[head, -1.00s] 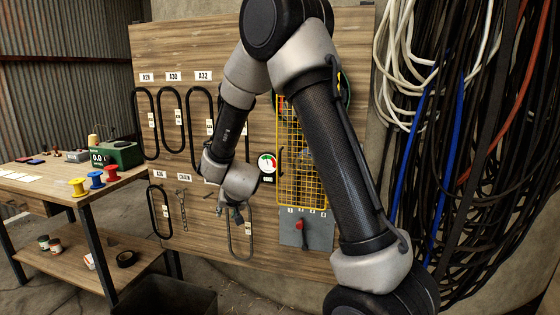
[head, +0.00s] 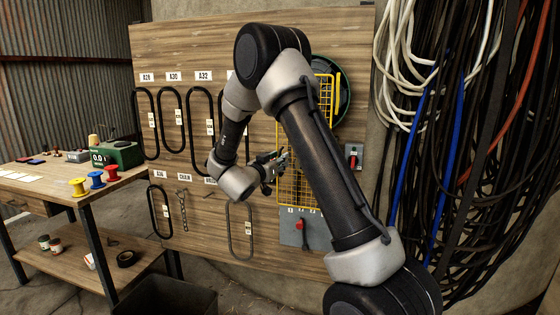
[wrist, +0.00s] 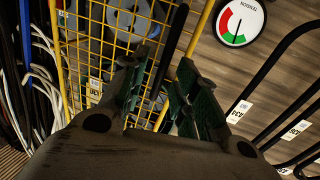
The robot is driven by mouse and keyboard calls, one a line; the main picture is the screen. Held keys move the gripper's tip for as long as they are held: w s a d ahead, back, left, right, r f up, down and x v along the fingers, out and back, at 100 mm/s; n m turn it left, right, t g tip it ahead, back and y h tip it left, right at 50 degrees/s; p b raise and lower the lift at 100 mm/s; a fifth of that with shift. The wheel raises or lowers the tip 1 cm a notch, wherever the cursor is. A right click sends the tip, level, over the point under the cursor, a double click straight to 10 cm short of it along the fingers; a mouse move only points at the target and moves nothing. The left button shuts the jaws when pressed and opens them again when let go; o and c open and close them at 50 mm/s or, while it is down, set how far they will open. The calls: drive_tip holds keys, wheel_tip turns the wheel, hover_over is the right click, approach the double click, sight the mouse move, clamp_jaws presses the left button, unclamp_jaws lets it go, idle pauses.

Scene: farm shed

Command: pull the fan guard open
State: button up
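The fan guard (head: 292,190) is a yellow wire-mesh panel on the wooden board, partly hidden behind my arm in the head view. Its mesh (wrist: 103,30) and yellow edge bar fill the upper left of the wrist view, with grey wheel shapes behind. A black bar-like handle (wrist: 178,35) runs along the guard's edge. My gripper (head: 284,158) is at the guard's left edge. In the wrist view my gripper (wrist: 160,82) is open, its two green-padded fingers on either side of the handle's line. I cannot tell whether they touch it.
A round gauge (wrist: 240,22) is beside the guard. Black belts (head: 172,120) hang on the board to the left. A grey panel with a red lever (head: 299,225) is below, and a red switch (head: 353,155) is to the right. Cables (head: 470,130) hang far right.

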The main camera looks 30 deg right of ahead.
drive_tip(key=shift+w+d, duration=0.4)
drive_tip(key=shift+d, duration=0.2)
clamp_jaws()
drive_tip(key=shift+s+a, duration=0.1)
